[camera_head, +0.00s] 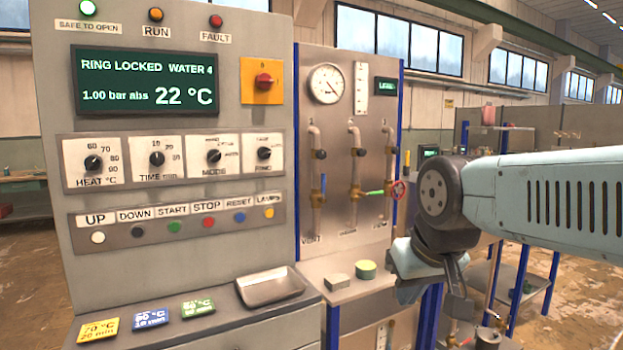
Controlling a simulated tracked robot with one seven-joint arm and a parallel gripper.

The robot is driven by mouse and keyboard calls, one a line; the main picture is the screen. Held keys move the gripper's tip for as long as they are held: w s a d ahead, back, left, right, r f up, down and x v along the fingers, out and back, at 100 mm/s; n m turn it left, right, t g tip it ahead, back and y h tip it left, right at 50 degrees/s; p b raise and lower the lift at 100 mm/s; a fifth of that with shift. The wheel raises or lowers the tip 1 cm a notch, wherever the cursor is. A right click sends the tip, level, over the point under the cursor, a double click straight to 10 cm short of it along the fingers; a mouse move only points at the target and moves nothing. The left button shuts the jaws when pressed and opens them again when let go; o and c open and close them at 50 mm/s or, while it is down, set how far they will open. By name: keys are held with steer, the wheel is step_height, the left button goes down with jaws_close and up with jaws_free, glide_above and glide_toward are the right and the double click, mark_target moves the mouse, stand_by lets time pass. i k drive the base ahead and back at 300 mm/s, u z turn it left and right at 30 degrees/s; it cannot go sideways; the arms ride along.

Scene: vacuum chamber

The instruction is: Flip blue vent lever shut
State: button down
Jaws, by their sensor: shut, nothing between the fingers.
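The vent valve (317,197) is a brass fitting on the left pipe of the grey pipe panel, above the label VENT. My gripper (459,304) is at the lower right of the panel, hanging below my arm's wrist and pointing down. It is shut and empty, well apart from the vent valve. Part of it is hidden by its own links.
The middle pipe has a green lever (375,192), and the right pipe a red handwheel (398,190). A control cabinet (180,60) stands left.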

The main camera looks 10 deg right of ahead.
mark_target(323, 184)
steer(key=u, duration=0.1)
steer(key=i, duration=1)
steer(key=z, duration=0.1)
